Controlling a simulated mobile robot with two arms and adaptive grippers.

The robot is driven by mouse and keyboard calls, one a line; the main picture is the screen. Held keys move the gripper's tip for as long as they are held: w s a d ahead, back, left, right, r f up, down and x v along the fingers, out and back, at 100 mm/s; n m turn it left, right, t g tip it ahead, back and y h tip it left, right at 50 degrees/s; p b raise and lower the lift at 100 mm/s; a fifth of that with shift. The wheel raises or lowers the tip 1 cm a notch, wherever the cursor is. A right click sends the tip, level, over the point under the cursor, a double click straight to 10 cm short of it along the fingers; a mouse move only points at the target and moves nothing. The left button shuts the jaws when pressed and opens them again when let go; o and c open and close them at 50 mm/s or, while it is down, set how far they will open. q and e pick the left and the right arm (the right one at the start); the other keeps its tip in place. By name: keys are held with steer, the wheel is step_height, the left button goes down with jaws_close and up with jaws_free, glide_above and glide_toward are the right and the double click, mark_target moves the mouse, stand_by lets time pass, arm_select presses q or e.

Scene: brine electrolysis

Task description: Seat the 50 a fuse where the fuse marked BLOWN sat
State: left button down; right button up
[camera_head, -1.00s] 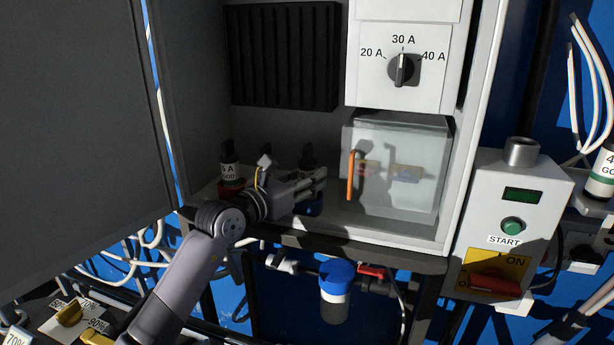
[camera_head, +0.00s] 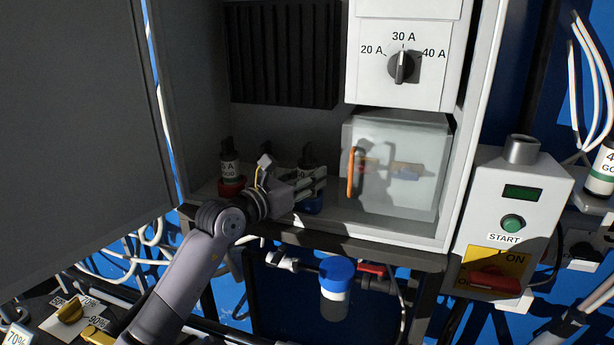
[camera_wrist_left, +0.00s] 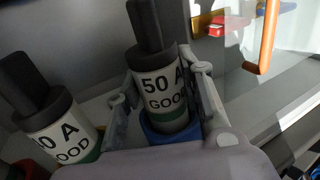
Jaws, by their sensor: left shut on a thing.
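The 50 A fuse (camera_wrist_left: 163,95) stands upright in the left wrist view, with a white label reading "50 A GOOD", a green band and a black top. My left gripper (camera_wrist_left: 165,100) is shut on it, one finger on each side. A blue base (camera_wrist_left: 172,135) shows under the fuse. In the head view the black fuse top (camera_head: 307,158) rises behind my left gripper (camera_head: 308,188), and the blue base (camera_head: 311,206) is low on the cabinet floor. Whether the fuse is fully down in the blue base cannot be told. No fuse marked BLOWN shows. My right gripper is not in view.
Another GOOD fuse (camera_head: 229,160) stands on a red base (camera_head: 231,187) close to the left. A clear box (camera_head: 400,200) with an orange handle (camera_head: 351,174) is close to the right. The open cabinet door (camera_head: 80,130) fills the left side. The cabinet's front ledge (camera_head: 380,240) runs below.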

arm_select(q)
steer(key=shift+f, duration=0.4)
stand_by(0.4)
stand_by(0.4)
steer(key=c, duration=1)
jaws_free()
